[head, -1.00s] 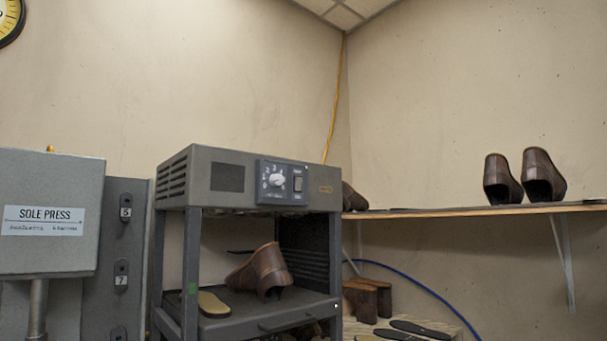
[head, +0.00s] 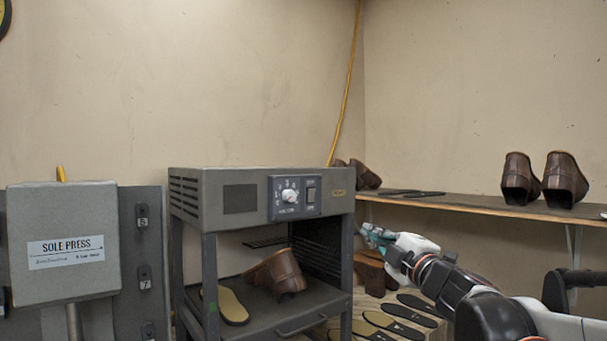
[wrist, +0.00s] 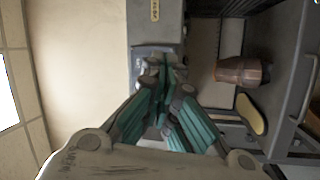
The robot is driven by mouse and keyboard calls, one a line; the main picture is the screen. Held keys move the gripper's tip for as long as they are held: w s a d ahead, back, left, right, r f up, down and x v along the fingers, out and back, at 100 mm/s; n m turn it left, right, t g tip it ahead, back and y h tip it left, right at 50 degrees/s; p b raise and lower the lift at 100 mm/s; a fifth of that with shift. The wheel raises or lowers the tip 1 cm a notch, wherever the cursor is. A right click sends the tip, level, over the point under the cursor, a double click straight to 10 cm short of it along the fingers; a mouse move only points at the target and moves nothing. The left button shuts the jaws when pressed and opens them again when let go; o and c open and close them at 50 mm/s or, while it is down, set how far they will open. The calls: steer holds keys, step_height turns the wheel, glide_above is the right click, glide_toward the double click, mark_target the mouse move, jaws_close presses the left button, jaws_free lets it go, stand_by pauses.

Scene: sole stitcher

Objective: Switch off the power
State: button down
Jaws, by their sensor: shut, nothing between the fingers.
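The grey machine (head: 240,205) has a control panel on its front with a round white dial (head: 290,195) and a dark rocker switch (head: 311,194) to the dial's right. My gripper (head: 368,232) is at the right of the machine in the head view, a little lower than the panel and apart from it. In the wrist view my gripper (wrist: 162,72) has its teal-padded fingers together and empty, pointing toward the panel. The fingers hide most of the panel there, and I cannot make out the switch.
A brown shoe (head: 278,273) and a tan sole (head: 232,306) lie on the machine's lower shelf. A wooden wall shelf (head: 470,205) with brown shoes (head: 565,180) stands at the right. The sole press (head: 66,240) is at the left. The space before the panel looks clear.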

steer(key=w+a+r+n+g+y+p, duration=0.2)
steer(key=a+r+n+g+y+p, duration=0.1)
steer(key=a+r+n+y+p, duration=0.1)
steer(key=r+n+y+p, duration=0.1)
steer(key=n+p, duration=0.1)
steer(key=shift+w+a+r+n+p, duration=0.25)
steer(key=shift+w+r+n+p, duration=0.05)
steer(key=shift+w+n+p, duration=0.1)
steer(key=shift+r, duration=0.1)
